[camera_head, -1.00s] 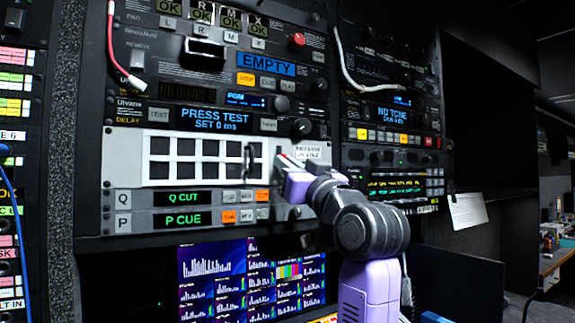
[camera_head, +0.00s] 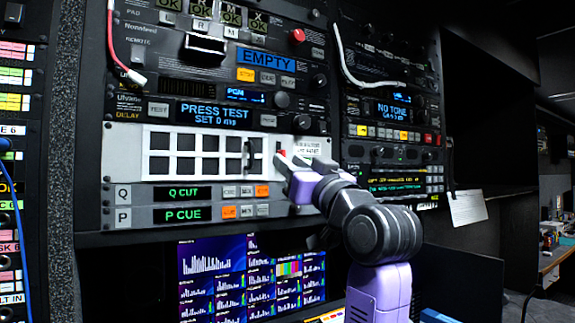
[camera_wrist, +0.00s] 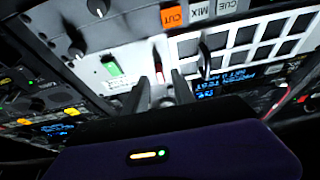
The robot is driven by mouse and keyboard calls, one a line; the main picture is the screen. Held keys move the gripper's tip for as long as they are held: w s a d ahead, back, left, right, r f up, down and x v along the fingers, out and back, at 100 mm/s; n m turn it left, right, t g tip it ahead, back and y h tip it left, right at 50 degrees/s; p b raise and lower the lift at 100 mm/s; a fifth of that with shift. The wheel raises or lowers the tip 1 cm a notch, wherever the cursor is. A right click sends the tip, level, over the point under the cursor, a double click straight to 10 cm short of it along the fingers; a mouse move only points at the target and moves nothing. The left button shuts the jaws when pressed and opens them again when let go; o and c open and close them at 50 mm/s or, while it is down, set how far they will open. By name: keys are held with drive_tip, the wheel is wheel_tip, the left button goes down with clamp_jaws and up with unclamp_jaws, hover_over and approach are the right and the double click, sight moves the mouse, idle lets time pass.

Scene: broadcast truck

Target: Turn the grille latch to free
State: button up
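The grille (camera_head: 205,143) is a white panel with two rows of dark square windows and a black upright handle (camera_head: 250,156) near its right end. A small red and white piece, which looks like the latch (camera_wrist: 158,70), sits beside the grille in the wrist view; its red part shows in the head view (camera_head: 281,153). My gripper (camera_head: 287,160) is at the grille's right end. In the wrist view, its two dark fingers (camera_wrist: 162,90) are apart, with the latch between and just beyond their tips. I cannot tell whether they touch it.
A label with a green patch (camera_wrist: 112,67) is beside the latch. Q CUT (camera_head: 183,193) and P CUE (camera_head: 183,214) button rows lie below the grille. Rack units with knobs surround it, and a screen (camera_head: 250,275) is underneath. A red cable (camera_head: 120,55) hangs at upper left.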

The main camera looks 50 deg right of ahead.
drive_tip(key=b+v, duration=0.1)
drive_tip(key=v, duration=0.5)
drive_tip(key=shift+r, duration=0.1)
idle(0.4)
wheel_tip(320, 180, up, 4)
drive_tip(key=s+t+h, duration=0.2)
drive_tip(key=s+a+f+y, duration=0.1)
drive_tip(key=a+f, duration=0.2)
drive_tip(key=f, duration=0.8)
drive_tip(key=s+a+f+g, duration=0.1)
drive_tip(key=s+a+f, duration=0.15)
drive_tip(key=f, duration=0.85)
drive_tip(key=a+f+y, duration=0.1)
drive_tip(key=a+f, duration=0.3)
drive_tip(key=f, duration=0.7)
drive_tip(key=s+a+f+n+g+y, duration=0.1)
drive_tip(key=s+a+f+g+y, duration=0.2)
drive_tip(key=s+f, duration=1)
drive_tip(key=s+a+f+n+g+y, duration=0.2)
drive_tip(key=s+a+f+g+y, duration=0.1)
drive_tip(key=s+a+f, duration=0.7)
drive_tip(key=s+f+g, duration=0.1)
drive_tip(key=s+f, duration=0.2)
drive_tip(key=s, duration=0.1)
drive_tip(key=shift+g, duration=0.4)
drive_tip(key=shift+s+a, duration=0.1)
